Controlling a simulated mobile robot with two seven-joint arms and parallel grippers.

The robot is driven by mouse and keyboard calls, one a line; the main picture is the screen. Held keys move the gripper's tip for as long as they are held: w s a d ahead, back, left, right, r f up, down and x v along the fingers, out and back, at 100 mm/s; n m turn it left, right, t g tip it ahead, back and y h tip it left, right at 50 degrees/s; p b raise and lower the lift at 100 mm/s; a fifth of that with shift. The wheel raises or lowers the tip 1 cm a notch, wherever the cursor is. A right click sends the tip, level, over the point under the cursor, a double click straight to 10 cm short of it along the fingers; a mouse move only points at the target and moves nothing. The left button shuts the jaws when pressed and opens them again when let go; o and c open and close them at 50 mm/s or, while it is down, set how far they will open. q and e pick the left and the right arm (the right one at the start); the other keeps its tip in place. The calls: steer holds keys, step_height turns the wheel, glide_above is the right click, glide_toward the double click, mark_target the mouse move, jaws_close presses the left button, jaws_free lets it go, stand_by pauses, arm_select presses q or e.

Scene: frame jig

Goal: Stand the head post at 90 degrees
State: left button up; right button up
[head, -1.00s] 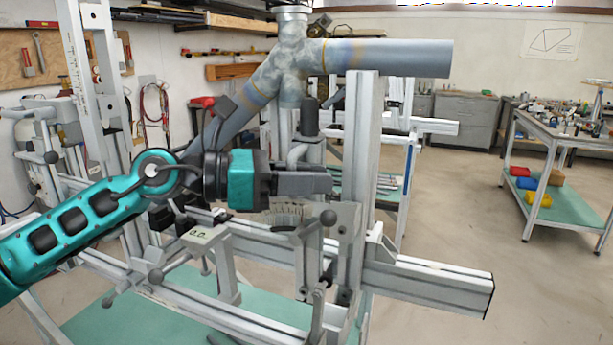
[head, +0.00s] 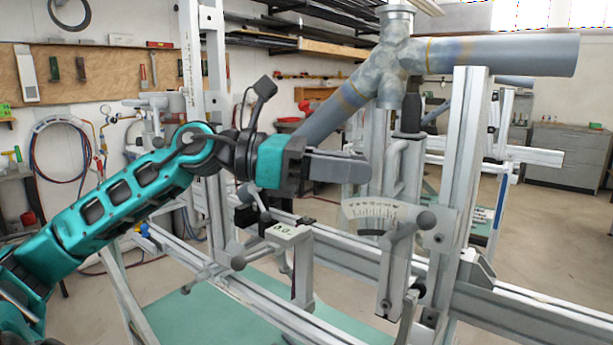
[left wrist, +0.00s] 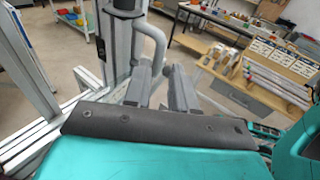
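My right gripper is out of view.
A grey tube frame (head: 400,60) sits above the jig, its top tube running right. A small display box (head: 287,232) is on the jig's lower rail (head: 340,255). A taller measuring post (head: 192,80) stands left. Open floor (head: 545,240) lies to the right.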

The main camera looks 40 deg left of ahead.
arm_select(q)
steer(key=shift+b+v, duration=0.65)
steer(key=shift+v, duration=1.95)
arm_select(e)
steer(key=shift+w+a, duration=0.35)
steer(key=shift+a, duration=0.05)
